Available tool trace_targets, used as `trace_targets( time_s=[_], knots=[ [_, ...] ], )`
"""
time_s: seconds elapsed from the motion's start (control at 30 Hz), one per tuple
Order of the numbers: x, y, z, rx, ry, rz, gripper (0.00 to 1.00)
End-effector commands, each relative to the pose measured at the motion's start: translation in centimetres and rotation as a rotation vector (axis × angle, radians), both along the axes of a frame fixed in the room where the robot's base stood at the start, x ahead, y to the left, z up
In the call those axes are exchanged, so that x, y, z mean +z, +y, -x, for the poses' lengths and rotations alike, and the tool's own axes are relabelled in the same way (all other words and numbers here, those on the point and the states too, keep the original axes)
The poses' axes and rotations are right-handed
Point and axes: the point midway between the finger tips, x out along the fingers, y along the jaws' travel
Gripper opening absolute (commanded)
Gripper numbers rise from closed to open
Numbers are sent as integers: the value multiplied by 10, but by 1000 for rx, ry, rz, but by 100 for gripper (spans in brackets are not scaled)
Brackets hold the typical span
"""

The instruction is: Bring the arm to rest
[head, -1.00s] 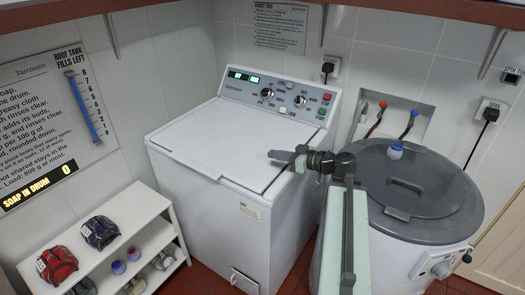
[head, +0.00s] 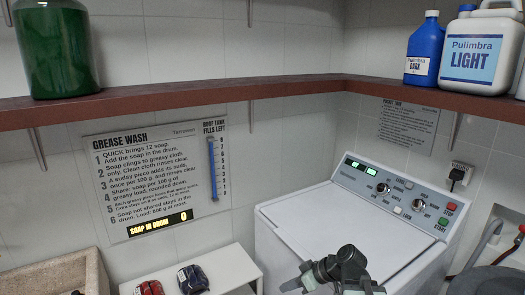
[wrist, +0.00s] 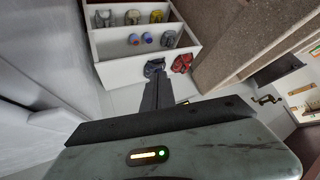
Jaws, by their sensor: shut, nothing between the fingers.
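My arm shows at the bottom of the head view, in front of the white washing machine (head: 320,235). My gripper (head: 288,285) points left there, low in the picture, over or in front of the machine's lid; I cannot tell the gap. In the wrist view my gripper (wrist: 156,78) shows as dark fingers closed together, with nothing held. Its tips overlap the view of a dark blue bundle (wrist: 154,66) on a white shelf unit (wrist: 115,73), but look well apart from it.
A red bundle (head: 150,288) lies on the white shelf unit (head: 238,262). A stone basin (head: 75,272) stands left of it. A reddish wall shelf (head: 200,102) carries a green container (head: 58,50), a blue bottle (head: 422,50) and a white jug (head: 480,50).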

Motion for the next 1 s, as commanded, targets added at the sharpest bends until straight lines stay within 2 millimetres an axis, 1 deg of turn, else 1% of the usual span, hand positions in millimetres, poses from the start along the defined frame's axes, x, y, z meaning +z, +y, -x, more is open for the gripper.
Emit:
trace_targets(
  time_s=[0.03, 0.07, 0.1, 0.13, 0.17, 0.2, 0.3, 0.4, 0.5, 0.57, 1.0],
  knots=[
    [-12, 14, 13, -7, 98, 92, 0],
    [-22, 15, 21, -32, 157, 151, 0],
    [-33, 11, 29, -83, 232, 230, 0],
    [-40, 5, 34, -132, 283, 289, 0],
    [-46, -4, 39, -192, 330, 347, 0],
    [-53, -21, 44, -283, 386, 415, 0],
    [-61, -62, 53, -521, 490, 535, 0],
    [-62, -82, 59, -700, 551, 583, 0],
    [-62, -83, 61, -788, 588, 569, 0],
    [-62, -82, 61, -806, 593, 562, 0],
    [-62, -82, 61, -807, 594, 558, 0]
  ],
)
